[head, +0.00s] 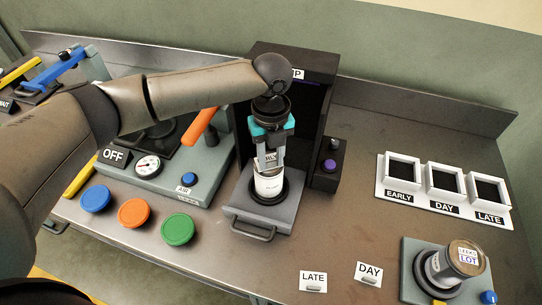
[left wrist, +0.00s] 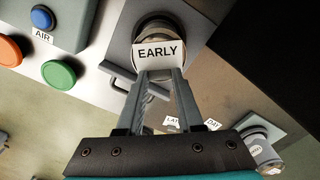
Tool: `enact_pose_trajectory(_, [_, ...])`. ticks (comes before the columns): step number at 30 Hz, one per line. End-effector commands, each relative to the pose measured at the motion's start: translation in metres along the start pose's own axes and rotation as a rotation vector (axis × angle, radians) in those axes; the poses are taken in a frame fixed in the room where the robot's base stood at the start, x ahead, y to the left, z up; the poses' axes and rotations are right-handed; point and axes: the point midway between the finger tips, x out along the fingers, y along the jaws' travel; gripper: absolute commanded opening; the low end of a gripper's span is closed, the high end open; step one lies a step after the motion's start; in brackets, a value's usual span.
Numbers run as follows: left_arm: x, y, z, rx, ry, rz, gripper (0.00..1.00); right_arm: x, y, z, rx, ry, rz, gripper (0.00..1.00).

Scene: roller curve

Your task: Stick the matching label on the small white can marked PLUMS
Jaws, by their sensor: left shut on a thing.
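My left gripper (head: 269,158) points down and is shut on the EARLY label (left wrist: 158,53), a white tag with black letters. A sliver of the label shows between the fingers in the head view. A small white can (head: 268,187) stands upright on the grey sliding tray (head: 258,221) of a black machine. Its print is too small to read. The label is at the can's top, and I cannot tell whether they touch. In the left wrist view the label hides most of the can. My right gripper is not in view.
LATE (head: 313,282) and DAY (head: 368,273) tags stand on the bench. Three bins (head: 444,184) marked EARLY, DAY and LATE sit at right. Another can (head: 464,258) is in a grey holder. Blue, orange and green buttons (head: 134,212) lie left of the tray.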

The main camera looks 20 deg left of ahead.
Motion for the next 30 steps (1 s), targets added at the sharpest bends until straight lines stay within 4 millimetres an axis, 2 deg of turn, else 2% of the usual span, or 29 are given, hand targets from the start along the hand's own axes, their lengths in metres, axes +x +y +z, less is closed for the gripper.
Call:
enact_pose_trajectory(6, [0.0011, 0.0003, -0.0007, 0.000, 0.002, 0.001, 0.00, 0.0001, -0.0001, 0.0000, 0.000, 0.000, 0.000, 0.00])
enact_pose_trajectory(7, [0.0011, 0.0003, -0.0007, 0.000, 0.002, 0.002, 0.37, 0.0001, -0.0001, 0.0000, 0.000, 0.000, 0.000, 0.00])
enact_pose_trajectory(16, [0.0008, 0.0003, -0.0006, 0.000, 0.002, 0.001, 0.70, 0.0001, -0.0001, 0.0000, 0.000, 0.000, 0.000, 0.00])
enact_pose_trajectory(21, [0.0006, 0.0002, -0.0005, 0.000, 0.001, 0.001, 0.71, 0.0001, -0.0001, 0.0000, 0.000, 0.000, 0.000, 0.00])
enact_pose_trajectory(30, [0.0005, 0.0002, -0.0004, 0.000, 0.001, 0.001, 1.00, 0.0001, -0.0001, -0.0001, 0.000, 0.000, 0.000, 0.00])
